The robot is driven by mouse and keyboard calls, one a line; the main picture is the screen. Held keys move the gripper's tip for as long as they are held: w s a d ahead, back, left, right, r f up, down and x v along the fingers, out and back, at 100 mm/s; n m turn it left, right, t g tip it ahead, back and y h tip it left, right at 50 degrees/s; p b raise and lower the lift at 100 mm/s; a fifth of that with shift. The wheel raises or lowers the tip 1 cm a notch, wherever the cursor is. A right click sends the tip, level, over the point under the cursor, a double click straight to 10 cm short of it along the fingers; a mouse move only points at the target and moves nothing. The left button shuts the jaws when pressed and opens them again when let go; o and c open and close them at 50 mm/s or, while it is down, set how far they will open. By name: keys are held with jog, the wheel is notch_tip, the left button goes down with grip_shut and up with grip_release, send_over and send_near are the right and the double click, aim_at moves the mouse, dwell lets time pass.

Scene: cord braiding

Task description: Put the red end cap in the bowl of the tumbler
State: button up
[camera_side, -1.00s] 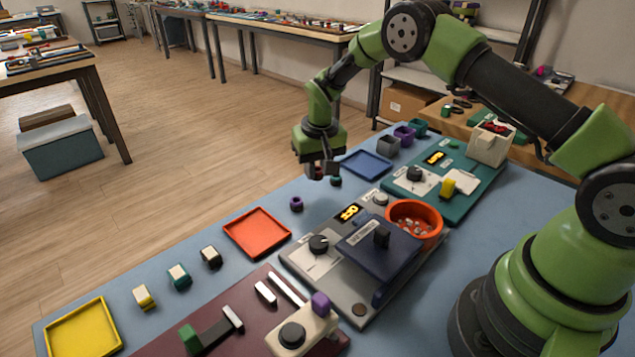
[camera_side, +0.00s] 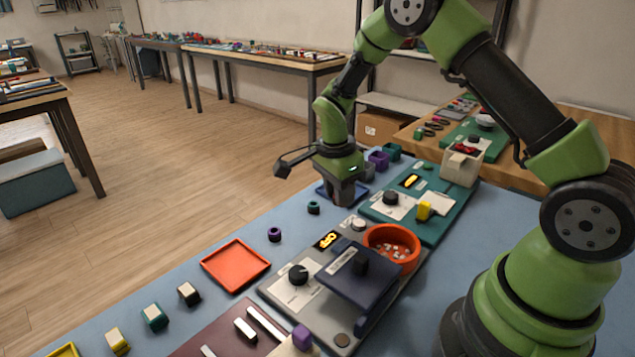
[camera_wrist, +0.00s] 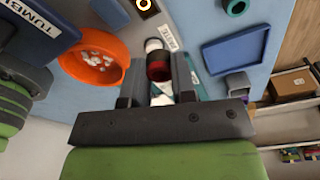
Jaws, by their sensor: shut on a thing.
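The red end cap (camera_wrist: 159,70) is a small dark red ring with a dark middle, held between my fingers in the wrist view. My gripper (camera_wrist: 160,80) is shut on it. In the side view my gripper (camera_side: 343,195) hangs above the bench near the blue tray, and the cap cannot be made out. The tumbler (camera_side: 345,285) is a grey base with a navy part on top. Its orange bowl (camera_side: 388,232) holds several small white pieces. The bowl also shows in the wrist view (camera_wrist: 110,38), left of the held cap.
A purple cap (camera_side: 274,234) and a teal cap (camera_side: 313,208) stand on the blue mat. A blue tray (camera_side: 326,191) lies behind my gripper. A teal board (camera_side: 440,228) lies beyond the bowl, and a red tray (camera_side: 235,265) lies left of the tumbler.

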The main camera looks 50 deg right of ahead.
aim_at(390, 254)
jog(key=s+m, duration=0.1)
jog(key=m, duration=0.2)
jog(key=s+m, duration=0.2)
jog(key=m, duration=0.1)
jog(key=s+m, duration=0.2)
jog(key=shift+s+d+f+m+g+y, duration=0.2)
jog(key=shift+s+d+m+g+y, duration=0.1)
jog(key=shift+d+m+g, duration=0.1)
jog(key=s+m, duration=0.2)
jog(key=m, duration=0.1)
jog(key=s+m, duration=0.2)
jog(key=m, duration=0.1)
jog(key=s+m+y, duration=0.1)
jog(key=m, duration=0.2)
jog(key=shift+s+a, duration=0.1)
jog(key=shift+s, duration=0.3)
jog(key=shift+s+m, duration=0.1)
jog(key=shift+m, duration=0.4)
jog(key=shift+f, duration=2.65)
jog(key=shift+f, duration=0.3)
jog(key=o, duration=1)
jog(key=shift+c, duration=0.2)
jog(key=shift+r, duration=0.1)
